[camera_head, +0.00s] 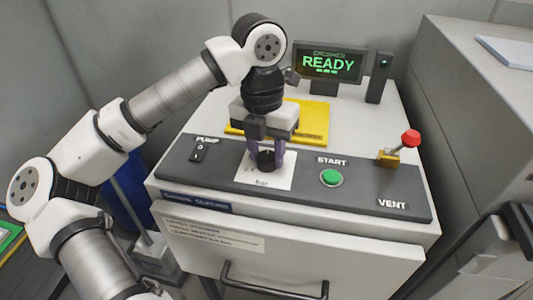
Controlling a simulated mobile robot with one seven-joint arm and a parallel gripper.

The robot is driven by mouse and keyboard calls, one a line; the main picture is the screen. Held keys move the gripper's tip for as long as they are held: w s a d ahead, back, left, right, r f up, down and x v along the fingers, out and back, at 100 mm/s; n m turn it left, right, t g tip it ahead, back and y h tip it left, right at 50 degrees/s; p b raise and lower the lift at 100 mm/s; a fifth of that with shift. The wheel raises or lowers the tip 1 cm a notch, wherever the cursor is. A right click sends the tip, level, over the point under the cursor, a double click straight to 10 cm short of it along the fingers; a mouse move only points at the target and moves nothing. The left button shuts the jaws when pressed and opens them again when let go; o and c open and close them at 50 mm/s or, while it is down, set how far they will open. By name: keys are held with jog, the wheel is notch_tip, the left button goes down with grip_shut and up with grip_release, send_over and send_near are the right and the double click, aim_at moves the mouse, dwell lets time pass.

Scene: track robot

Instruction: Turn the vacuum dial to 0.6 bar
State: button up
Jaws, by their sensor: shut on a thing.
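The vacuum dial (266,161) is a dark round knob on a white scale plate (277,182) marked "bar", in the front panel of the machine. My gripper (266,155) points straight down over it, with its purple fingers on both sides, and is shut on the dial. The fingers and gripper body cover much of the dial and the upper part of the scale. The dial's pointer and most scale numbers cannot be read. A screen (328,63) behind the panel shows "READY" in green.
A PUMP switch (199,150) is left of the dial, a green START button (331,178) to its right. A red-knobbed VENT lever (411,138) stands at far right. A yellow plate (314,119) lies behind my gripper. A grey cabinet (475,120) flanks the right side.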

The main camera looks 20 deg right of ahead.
aim_at(263, 158)
jog(key=n+b, duration=0.5)
jog(key=shift+f, duration=0.2)
jog(key=n+b, duration=0.1)
jog(key=n, duration=0.1)
jog(key=n+b, duration=0.2)
jog(key=n, duration=0.1)
jog(key=shift+r+n, duration=0.2)
jog(key=shift+n, duration=0.1)
jog(key=o, duration=1)
notch_tip(263, 158, up, 14)
jog(key=shift+a+p, duration=0.35)
jog(key=shift+a, duration=0.1)
jog(key=shift+s+f, duration=0.1)
jog(key=shift+s, duration=0.05)
